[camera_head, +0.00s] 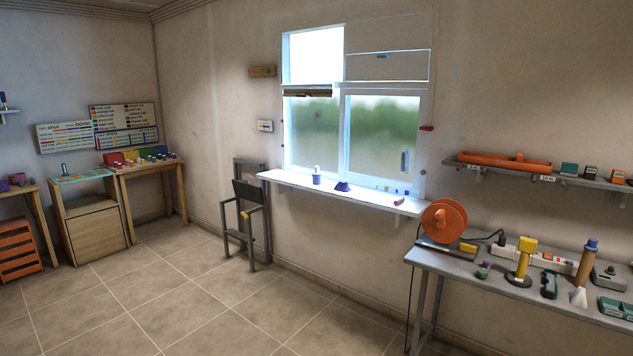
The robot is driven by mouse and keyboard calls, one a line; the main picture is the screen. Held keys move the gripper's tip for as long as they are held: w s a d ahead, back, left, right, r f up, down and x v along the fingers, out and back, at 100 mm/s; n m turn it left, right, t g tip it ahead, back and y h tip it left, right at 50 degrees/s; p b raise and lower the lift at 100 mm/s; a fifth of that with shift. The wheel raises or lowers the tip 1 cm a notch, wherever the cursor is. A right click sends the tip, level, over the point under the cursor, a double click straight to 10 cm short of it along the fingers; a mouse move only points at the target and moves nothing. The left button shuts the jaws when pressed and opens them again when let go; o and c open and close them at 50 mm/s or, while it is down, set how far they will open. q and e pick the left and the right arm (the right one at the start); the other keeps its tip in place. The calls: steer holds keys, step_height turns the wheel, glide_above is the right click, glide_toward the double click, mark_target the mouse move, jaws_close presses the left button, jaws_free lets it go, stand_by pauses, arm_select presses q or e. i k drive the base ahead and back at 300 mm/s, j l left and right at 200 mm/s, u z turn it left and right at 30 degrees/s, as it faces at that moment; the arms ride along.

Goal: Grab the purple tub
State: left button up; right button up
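I cannot tell for certain which thing is the purple tub. A small purple container-like object (4,186) sits on the table at the far left edge, beside a reddish one (17,179). A bluish-purple block-like object (160,150) stands at the back of the wooden table in the left corner. A small dark purple shape (343,186) lies on the window sill. All are far off and small. Neither of my grippers is in view.
A wooden table (150,168) with coloured boxes and small pots stands beside a wooden cabinet (97,232). A grey chair (245,212) stands by the wall. A tool bench (470,267) fills the right. The tiled floor (170,290) is clear.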

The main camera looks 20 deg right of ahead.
mark_target(315, 179)
steer(key=i+l+z, duration=0.1)
steer(key=i+z, duration=0.3)
steer(key=i, duration=0.8)
